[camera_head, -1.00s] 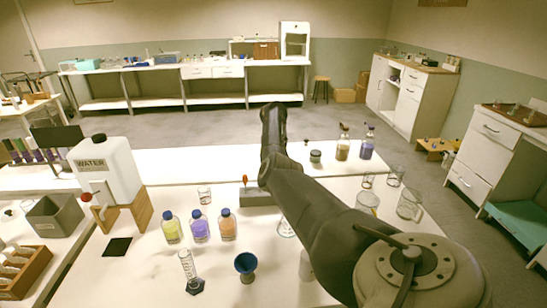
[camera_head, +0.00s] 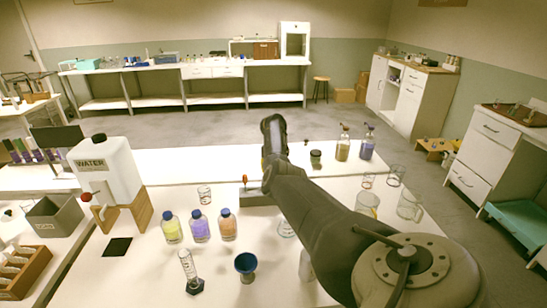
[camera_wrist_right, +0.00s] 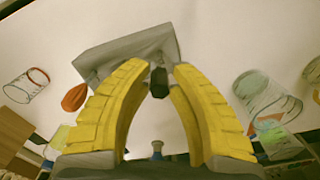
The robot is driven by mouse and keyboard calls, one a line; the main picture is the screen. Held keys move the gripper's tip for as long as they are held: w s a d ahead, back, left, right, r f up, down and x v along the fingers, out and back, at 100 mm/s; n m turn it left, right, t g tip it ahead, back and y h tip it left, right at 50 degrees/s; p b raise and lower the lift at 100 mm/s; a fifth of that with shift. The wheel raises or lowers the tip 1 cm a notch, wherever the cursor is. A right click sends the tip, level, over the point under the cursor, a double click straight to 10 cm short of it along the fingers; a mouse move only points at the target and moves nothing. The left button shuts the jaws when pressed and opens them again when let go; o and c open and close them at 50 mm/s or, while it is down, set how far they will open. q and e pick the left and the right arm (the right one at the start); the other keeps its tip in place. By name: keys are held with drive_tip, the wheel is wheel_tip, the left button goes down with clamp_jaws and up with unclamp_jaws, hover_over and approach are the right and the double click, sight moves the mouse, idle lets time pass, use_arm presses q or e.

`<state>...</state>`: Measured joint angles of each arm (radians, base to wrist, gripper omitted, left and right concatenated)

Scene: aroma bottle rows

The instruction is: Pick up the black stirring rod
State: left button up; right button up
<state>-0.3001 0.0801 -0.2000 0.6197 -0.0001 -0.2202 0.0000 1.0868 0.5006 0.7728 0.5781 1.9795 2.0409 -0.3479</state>
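The black stirring rod (camera_wrist_right: 158,82) shows in the right wrist view as a short dark end between the yellow fingers of my right gripper (camera_wrist_right: 158,68). The fingers stand apart on either side of it, with a gap visible on both sides, so the gripper is open. Behind the rod is a grey block-shaped holder (camera_wrist_right: 125,52). In the head view the grey holder (camera_head: 255,197) is partly covered by my right arm, which also hides the right gripper and the rod. My left gripper is not in view.
An orange-red handled piece (camera_wrist_right: 75,97) sits beside the holder, close to a finger. Three blue-capped bottles (camera_head: 199,226), a blue funnel cup (camera_head: 246,265) and a glass cylinder (camera_head: 189,268) stand in front. Glass beakers (camera_head: 409,206) stand to the right.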

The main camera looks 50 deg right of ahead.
clamp_jaws()
drive_tip(key=shift+r, duration=0.1)
wheel_tip(320, 180, up, 20)
idle(1.0)
drive_tip(key=shift+a, duration=0.1)
